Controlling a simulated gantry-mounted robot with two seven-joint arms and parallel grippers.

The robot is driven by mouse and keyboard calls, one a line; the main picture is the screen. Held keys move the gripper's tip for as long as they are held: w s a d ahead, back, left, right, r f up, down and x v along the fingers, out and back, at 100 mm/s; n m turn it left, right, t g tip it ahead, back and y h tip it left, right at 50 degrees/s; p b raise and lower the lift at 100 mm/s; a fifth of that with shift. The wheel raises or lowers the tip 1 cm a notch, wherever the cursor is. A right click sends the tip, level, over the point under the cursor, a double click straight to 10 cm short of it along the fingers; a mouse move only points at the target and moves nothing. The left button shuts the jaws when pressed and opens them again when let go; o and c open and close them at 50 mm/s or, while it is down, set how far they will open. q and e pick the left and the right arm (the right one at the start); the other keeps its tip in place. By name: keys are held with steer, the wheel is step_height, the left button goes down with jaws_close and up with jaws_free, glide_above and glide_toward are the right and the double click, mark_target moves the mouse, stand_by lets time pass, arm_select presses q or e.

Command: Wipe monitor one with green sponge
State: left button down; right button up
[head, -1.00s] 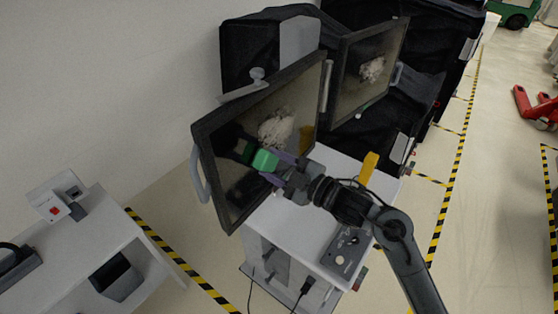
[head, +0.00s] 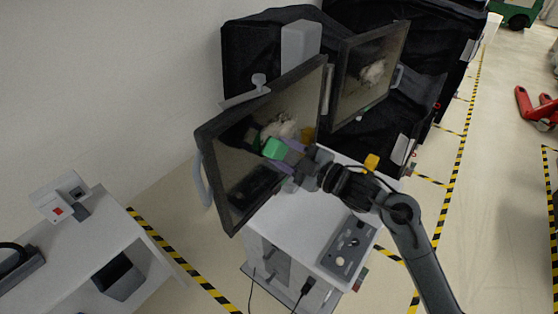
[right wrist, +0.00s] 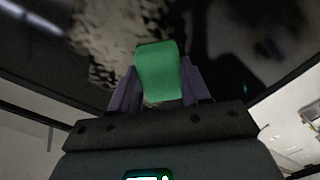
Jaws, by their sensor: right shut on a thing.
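The nearer monitor (head: 236,165), a dark framed screen, stands tilted on the white cart (head: 290,225) in the middle of the head view. A whitish smudge (head: 280,127) shows on its screen; it also shows in the right wrist view (right wrist: 105,45). My right gripper (head: 288,150) is shut on the green sponge (head: 273,148) and holds it in front of the screen, by the lower edge of the smudge. In the right wrist view the sponge (right wrist: 158,72) sits between the purple fingers. I cannot tell whether it touches the glass. My left gripper is not in view.
A second monitor (head: 382,60) with a whitish smudge stands behind, among black covered carts (head: 255,35). A control panel (head: 348,246) and a yellow piece (head: 371,162) are on the white cart. A white table (head: 80,250) stands at left.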

mark_target(294, 128)
steer(key=shift+w+d+f, duration=0.25)
steer(key=shift+w+d, duration=0.3)
steer(key=shift+w, duration=0.15)
steer(key=shift+w+d, duration=0.15)
steer(key=shift+w, duration=0.2)
steer(key=shift+w+d+b, duration=0.35)
steer(key=shift+w+d, duration=0.35)
steer(key=shift+w, duration=0.25)
steer(key=shift+w+d+b, duration=0.35)
steer(key=shift+w+d, duration=0.35)
steer(key=shift+w, duration=0.25)
steer(key=shift+w+r, duration=0.1)
steer(key=shift+w, duration=0.05)
steer(key=shift+w+d+b, duration=0.3)
steer(key=shift+w+d, duration=0.3)
steer(key=shift+w, duration=0.2)
steer(key=shift+w+d, duration=0.15)
steer(key=shift+d, duration=0.05)
steer(key=shift+w+d, duration=0.2)
steer(key=shift+w, duration=0.1)
